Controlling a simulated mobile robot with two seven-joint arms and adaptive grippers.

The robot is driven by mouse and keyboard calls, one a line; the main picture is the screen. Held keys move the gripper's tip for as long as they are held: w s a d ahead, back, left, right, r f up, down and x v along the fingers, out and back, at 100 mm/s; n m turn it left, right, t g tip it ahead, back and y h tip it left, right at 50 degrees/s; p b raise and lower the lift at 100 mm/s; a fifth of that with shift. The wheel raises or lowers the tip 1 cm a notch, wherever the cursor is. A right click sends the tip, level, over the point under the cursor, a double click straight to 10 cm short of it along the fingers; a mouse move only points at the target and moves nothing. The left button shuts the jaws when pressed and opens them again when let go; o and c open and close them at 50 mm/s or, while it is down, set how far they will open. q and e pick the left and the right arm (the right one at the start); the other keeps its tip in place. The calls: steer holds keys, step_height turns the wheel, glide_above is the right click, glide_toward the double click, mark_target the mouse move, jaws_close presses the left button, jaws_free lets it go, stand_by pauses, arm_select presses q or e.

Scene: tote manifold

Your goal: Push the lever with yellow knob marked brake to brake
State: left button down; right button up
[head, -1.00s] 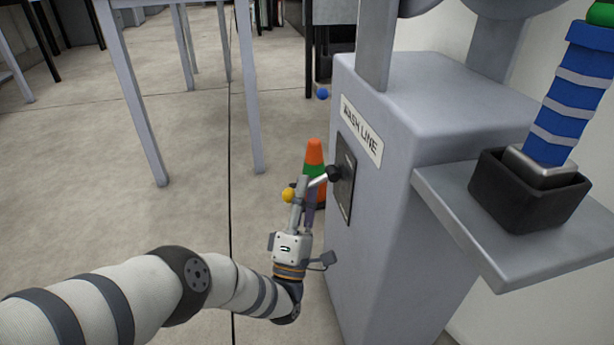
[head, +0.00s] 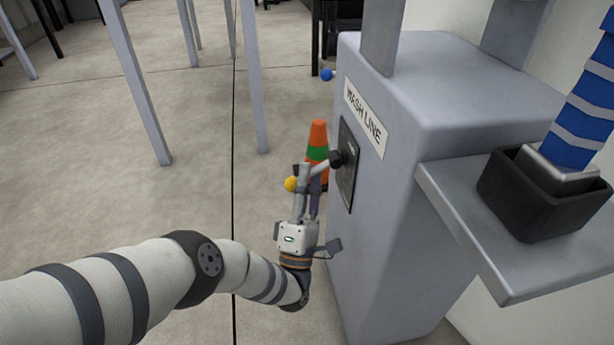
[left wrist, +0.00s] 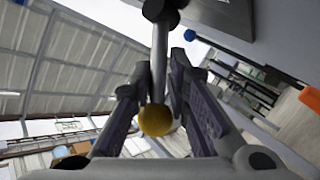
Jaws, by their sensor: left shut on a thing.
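The lever with the yellow knob (head: 291,184) sticks out from a dark plate (head: 347,170) on the side of the grey cabinet marked WASH LINE. Its metal rod (head: 323,168) runs from a black pivot on the plate towards the knob. My left gripper (head: 307,177) is shut on the lever, with its fingers on either side of the rod. In the left wrist view the yellow knob (left wrist: 156,120) sits between the fingers (left wrist: 170,85), with the rod running up from it. I cannot read any brake marking. My right gripper is not in view.
An orange and green cone (head: 317,140) stands on the floor behind the lever. A blue knob (head: 326,75) shows farther back along the cabinet (head: 400,215). A shelf (head: 500,245) with a black holder (head: 535,200) juts out at right.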

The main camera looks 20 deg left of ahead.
arm_select(q)
steer(key=c, duration=1.6)
jaws_free()
steer(key=shift+w, duration=0.2)
steer(key=shift+c, duration=0.2)
steer(key=v, duration=0.7)
steer(key=shift+s+f, duration=0.15)
steer(key=shift+f, duration=0.05)
